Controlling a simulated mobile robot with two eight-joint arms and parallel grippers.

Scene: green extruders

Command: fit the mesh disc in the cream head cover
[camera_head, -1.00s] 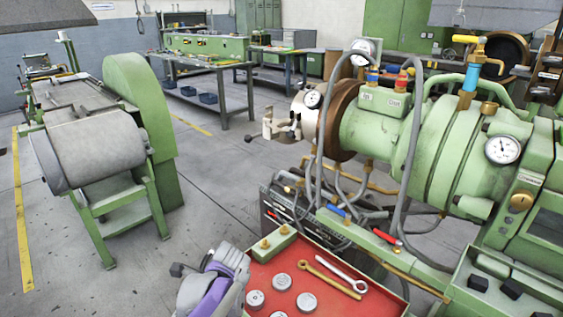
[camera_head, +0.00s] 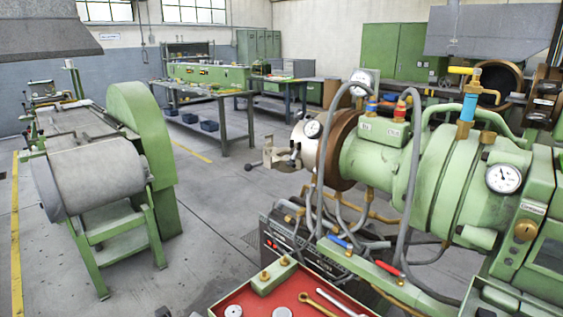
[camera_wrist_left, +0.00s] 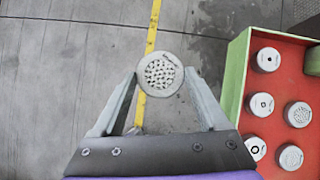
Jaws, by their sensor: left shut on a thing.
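My left gripper (camera_wrist_left: 160,80) is shut on a round pale mesh disc (camera_wrist_left: 160,74), with a fingertip on each side of its rim. The disc's pattern of small holes faces the wrist camera, and grey floor shows behind it. The cream head cover (camera_head: 277,154) stands out to the left of the green extruder's (camera_head: 374,150) brown ring, small and partly turned away. My right gripper is not in view.
A red tray (camera_head: 262,300) with several other discs, a brass wrench (camera_head: 318,304) and a green block (camera_head: 273,276) is at the bottom. Grey hoses (camera_head: 403,200) hang before the extruder. A green roller machine (camera_head: 95,165) stands left. Floor between is clear.

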